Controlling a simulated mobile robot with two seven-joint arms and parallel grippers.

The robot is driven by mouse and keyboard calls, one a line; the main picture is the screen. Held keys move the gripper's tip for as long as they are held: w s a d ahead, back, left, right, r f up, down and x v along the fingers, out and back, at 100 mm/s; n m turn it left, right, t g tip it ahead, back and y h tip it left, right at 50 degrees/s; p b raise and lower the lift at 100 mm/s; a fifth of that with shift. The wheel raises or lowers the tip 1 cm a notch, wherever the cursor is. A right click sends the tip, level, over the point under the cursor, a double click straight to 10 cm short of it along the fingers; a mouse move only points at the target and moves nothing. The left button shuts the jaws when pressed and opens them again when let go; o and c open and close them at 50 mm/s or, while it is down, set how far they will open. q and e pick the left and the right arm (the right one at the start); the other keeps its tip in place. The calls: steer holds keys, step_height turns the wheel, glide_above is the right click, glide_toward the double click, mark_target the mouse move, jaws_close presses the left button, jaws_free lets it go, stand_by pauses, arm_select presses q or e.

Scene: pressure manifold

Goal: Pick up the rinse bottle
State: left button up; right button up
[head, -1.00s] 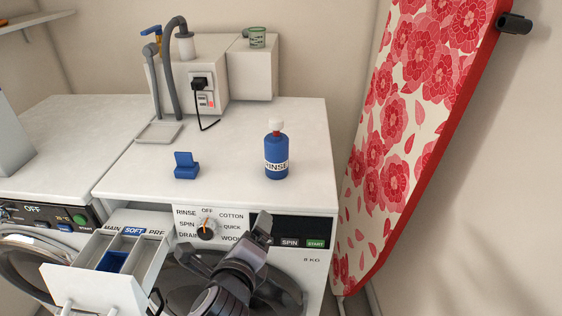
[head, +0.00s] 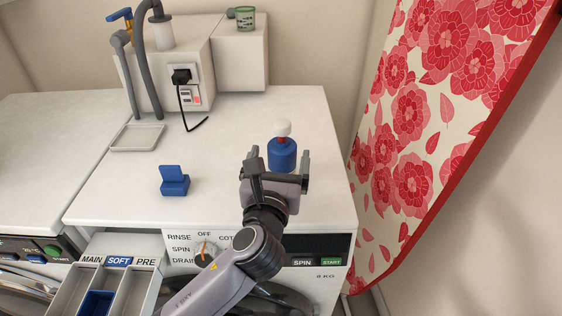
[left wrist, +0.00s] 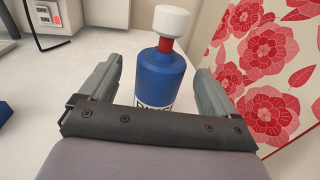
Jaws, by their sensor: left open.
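The rinse bottle (head: 283,153) is blue with a red neck and a white cap. It stands upright on the white washing machine top, near its right side. My left gripper (head: 278,160) is open in front of the bottle and hides its lower part and label in the head view. In the left wrist view the bottle (left wrist: 163,76) stands between and beyond the two spread fingers (left wrist: 158,82), and the top of its label shows. I see no finger touching it. My right gripper is not in view.
A blue block-like piece (head: 174,181) lies left of the bottle. A shallow grey tray (head: 137,139) and a black cable (head: 190,123) lie farther back. An ironing board with red flowers (head: 420,130) leans at the right. The open detergent drawer (head: 125,275) is at front left.

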mark_target(283, 145)
arm_select(q)
steer(key=w, duration=0.4)
steer(key=shift+d+f, duration=0.3)
steer(key=shift+d, duration=0.1)
steer(key=shift+w+d+b, duration=0.1)
steer(key=shift+w+b, duration=0.2)
steer(key=shift+w, duration=0.2)
steer(key=shift+c, duration=0.4)
steer(key=c, duration=1)
steer(key=shift+c, duration=0.4)
steer(key=shift+r, duration=0.15)
step_height(283, 145, up, 20)
steer(key=p, duration=0.4)
